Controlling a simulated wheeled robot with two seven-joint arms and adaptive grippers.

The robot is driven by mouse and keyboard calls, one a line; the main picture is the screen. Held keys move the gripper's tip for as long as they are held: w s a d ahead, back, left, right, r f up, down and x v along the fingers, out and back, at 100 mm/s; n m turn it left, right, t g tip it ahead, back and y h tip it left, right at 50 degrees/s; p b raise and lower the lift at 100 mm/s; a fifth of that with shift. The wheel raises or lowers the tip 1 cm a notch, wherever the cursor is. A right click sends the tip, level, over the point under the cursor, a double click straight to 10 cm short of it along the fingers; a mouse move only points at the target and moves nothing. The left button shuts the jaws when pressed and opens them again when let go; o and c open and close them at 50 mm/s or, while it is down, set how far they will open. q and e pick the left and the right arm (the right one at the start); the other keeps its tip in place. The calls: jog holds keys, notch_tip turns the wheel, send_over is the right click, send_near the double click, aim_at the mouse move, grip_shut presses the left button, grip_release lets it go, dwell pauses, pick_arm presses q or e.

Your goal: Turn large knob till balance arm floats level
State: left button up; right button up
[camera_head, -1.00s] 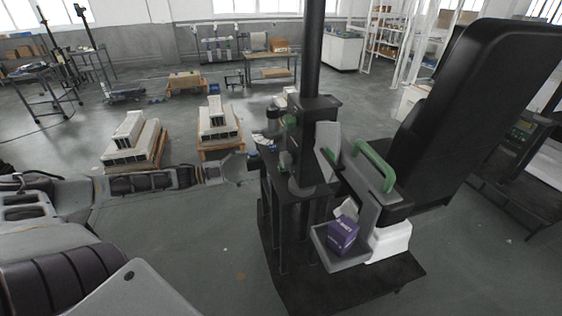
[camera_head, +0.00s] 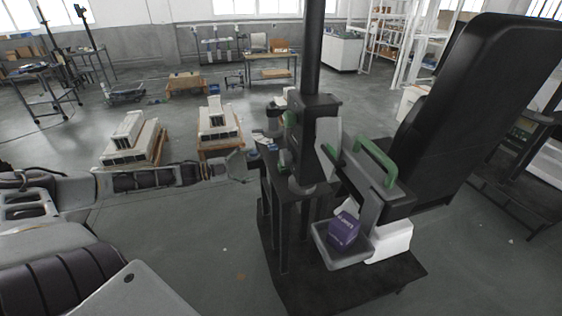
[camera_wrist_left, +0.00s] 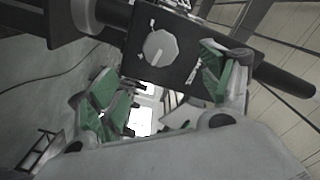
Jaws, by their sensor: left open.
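The large knob (camera_wrist_left: 160,47) is a pale grey round dial on the face of a black block (camera_wrist_left: 183,42) in the left wrist view. My left gripper (camera_wrist_left: 155,85) is open, its green-padded fingers apart below and beside the knob, with nothing between them. In the head view my left gripper (camera_head: 252,160) is just left of the black column (camera_head: 312,50); the knob cannot be made out there. A grey arm with a green handle (camera_head: 375,162), seemingly the balance arm, reaches toward the front right from the column. My right gripper is not in view.
A large black panel (camera_head: 470,110) stands at the right. The column stands on a black base plate (camera_head: 300,292). Pale stepped blocks (camera_head: 133,140) on wooden stands are behind my left arm.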

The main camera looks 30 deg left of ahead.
aim_at(281, 158)
pick_arm(q)
jog(key=shift+b+x, duration=2.45)
jog(key=shift+x, duration=3.4)
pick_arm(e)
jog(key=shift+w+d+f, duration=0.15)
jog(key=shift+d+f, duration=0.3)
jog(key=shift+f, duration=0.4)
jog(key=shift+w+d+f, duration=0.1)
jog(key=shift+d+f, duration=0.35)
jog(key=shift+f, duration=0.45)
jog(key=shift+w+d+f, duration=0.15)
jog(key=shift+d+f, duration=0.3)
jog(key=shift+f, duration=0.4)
pick_arm(q)
jog(key=shift+d, duration=0.1)
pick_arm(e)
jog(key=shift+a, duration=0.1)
pick_arm(q)
jog(key=c, duration=1)
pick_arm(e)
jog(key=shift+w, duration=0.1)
